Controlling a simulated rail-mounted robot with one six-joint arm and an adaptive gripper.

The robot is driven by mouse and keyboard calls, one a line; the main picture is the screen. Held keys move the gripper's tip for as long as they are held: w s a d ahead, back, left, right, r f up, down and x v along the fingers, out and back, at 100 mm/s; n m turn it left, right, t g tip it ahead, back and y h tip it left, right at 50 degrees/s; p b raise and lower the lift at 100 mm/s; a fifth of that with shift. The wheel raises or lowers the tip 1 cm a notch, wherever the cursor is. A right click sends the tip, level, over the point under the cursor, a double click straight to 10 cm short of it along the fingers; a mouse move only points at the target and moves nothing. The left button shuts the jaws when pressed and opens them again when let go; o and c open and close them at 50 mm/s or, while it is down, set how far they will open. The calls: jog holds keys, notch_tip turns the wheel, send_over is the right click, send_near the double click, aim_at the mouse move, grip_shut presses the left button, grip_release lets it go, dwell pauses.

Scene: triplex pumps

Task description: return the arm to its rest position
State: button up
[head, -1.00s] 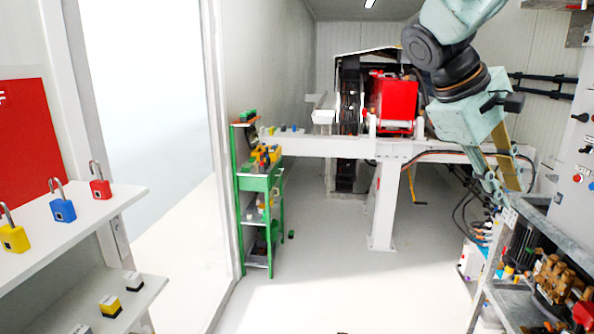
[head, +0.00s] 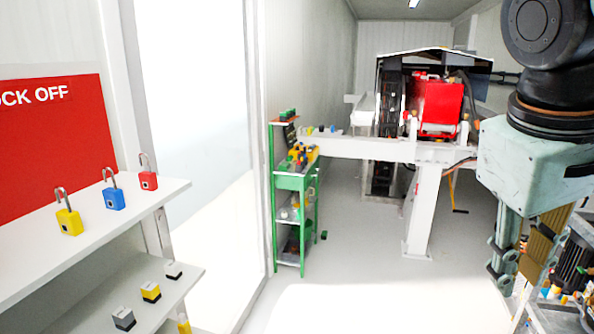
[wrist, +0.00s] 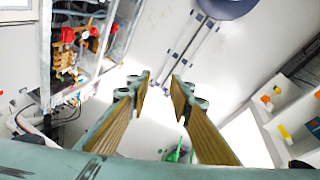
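My arm hangs at the right of the head view, with my gripper (head: 522,270) pointing down in front of the metal rack. In the wrist view my gripper (wrist: 160,88) has its two ribbed, brownish fingers apart. Bare floor shows between them, and nothing is held. The fingers touch nothing that I can see.
A white shelf (head: 100,240) at left holds yellow, blue and red padlocks. A green tool stand (head: 292,185) stands mid-room. The red pump unit (head: 437,108) sits on a white frame (head: 423,205). A rack with valves (wrist: 75,55) is close by the gripper. The middle floor is clear.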

jog(key=s+a+f+m+t+y, duration=0.1)
jog(key=s+a+f+y, duration=0.2)
jog(key=s+a, duration=0.6)
jog(key=shift+a+f+t, duration=0.4)
jog(key=shift+a+f, duration=0.15)
jog(key=shift+a, duration=0.35)
dwell(0.4)
